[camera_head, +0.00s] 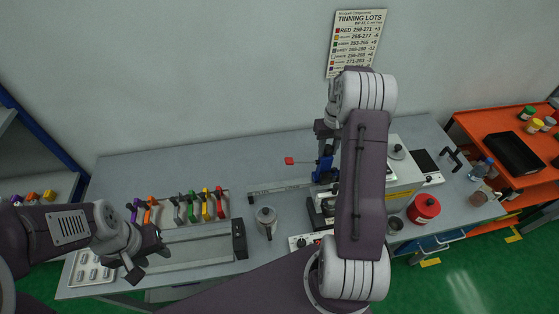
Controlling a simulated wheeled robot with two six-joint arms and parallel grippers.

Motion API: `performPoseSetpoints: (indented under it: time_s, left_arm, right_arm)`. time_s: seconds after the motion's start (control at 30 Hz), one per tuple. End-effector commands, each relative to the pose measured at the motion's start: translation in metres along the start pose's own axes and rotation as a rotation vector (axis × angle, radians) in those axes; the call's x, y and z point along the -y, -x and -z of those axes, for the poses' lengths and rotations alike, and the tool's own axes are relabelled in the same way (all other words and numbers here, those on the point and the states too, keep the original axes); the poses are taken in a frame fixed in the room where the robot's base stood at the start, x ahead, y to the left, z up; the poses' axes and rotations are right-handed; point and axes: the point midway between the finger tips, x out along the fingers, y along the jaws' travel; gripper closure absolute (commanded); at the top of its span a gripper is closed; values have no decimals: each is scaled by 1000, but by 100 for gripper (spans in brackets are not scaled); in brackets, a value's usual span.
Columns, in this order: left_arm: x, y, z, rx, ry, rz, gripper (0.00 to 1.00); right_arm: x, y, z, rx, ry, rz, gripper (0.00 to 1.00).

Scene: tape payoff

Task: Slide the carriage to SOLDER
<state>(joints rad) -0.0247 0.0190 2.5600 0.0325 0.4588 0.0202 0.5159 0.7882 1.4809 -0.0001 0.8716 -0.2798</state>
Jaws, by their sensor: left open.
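A blue carriage (324,168) stands at the right end of a grey rail (270,190) in the middle of the bench. A small red piece (290,160) on a thin rod sticks out to its left. My right arm reaches over the bench, and its dark gripper (325,130) is just above the blue carriage. Its fingers are too small and covered to tell whether they touch it. My left gripper (148,256) is open and empty at the front left, near a long grey trough. No SOLDER label is readable.
Several coloured clips (192,206) stand in a row at the left. A red canister (424,209) and white boxes are at the right. A wall chart (356,45) hangs behind. The back left of the bench is clear.

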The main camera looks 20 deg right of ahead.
Motion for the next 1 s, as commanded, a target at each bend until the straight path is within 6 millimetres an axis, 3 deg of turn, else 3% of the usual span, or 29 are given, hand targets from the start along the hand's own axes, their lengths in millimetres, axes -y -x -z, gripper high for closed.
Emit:
performPoseSetpoints:
  time_s: [0.43,1.0]
  left_arm:
    - [0,4,0,0,0,0,59]
    - [-1,52,6,0,0,0,59]
  right_arm:
    - [0,5,0,0,0,0,51]
    - [0,62,0,0,0,0,51]
